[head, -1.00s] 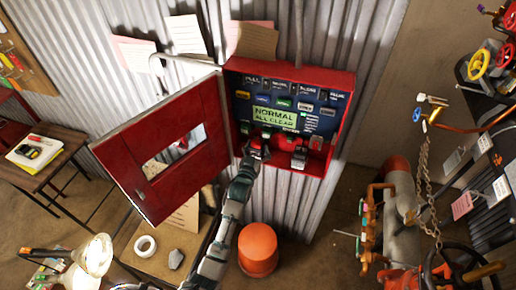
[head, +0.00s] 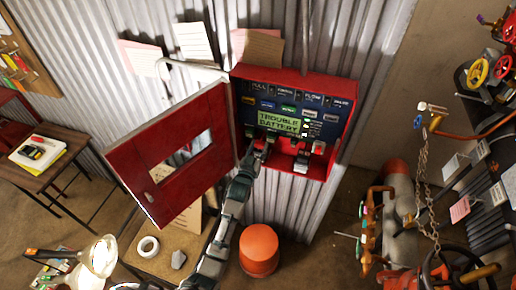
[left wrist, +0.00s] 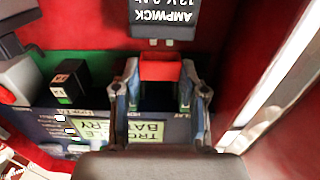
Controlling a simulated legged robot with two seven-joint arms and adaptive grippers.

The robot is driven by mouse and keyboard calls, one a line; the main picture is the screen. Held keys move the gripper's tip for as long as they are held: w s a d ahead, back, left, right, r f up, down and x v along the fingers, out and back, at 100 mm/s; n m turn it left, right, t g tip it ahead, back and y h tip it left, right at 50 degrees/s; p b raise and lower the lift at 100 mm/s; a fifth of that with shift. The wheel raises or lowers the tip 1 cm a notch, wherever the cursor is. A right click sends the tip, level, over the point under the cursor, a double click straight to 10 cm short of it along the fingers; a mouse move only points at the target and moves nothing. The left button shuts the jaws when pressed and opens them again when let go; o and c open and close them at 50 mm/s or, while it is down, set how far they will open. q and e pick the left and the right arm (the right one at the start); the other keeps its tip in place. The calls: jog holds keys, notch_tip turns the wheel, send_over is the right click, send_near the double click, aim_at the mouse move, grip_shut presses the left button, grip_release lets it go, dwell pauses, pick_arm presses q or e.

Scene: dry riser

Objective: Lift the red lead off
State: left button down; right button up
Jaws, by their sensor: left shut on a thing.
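My left gripper (head: 261,143) reaches into the open red panel box (head: 333,130) at its lower left. In the left wrist view the gripper (left wrist: 160,82) is shut on the red lead (left wrist: 160,68), a small red block between its fingertips. A dark battery (left wrist: 163,14) lettered AMPWICK is just beyond it, with two small tabs on the near edge. The lead looks a little apart from the tabs. The panel display (head: 279,123) reads TROUBLE BATTERY. My right gripper is not in view.
The red door (head: 170,190) with a window stands open left of the box. A black block (left wrist: 70,80) is beside the lead in the wrist view. An orange-red bucket (head: 258,248) is on the floor below. Pipes and valves (head: 398,215) stand at right.

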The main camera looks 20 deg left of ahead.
pick_arm(q)
jog(key=c, duration=1.1)
grip_release()
jog(key=shift+a+r, duration=0.1)
jog(key=shift+r, duration=0.1)
jog(key=o, duration=0.4)
jog(key=shift+c, duration=0.2)
jog(key=shift+w+f, duration=0.1)
jog(key=shift+w, duration=0.05)
jog(key=shift+s, duration=0.2)
jog(key=s, duration=1.1)
jog(key=shift+s, duration=0.25)
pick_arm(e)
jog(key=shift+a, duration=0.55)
pick_arm(q)
jog(key=shift+f, duration=0.1)
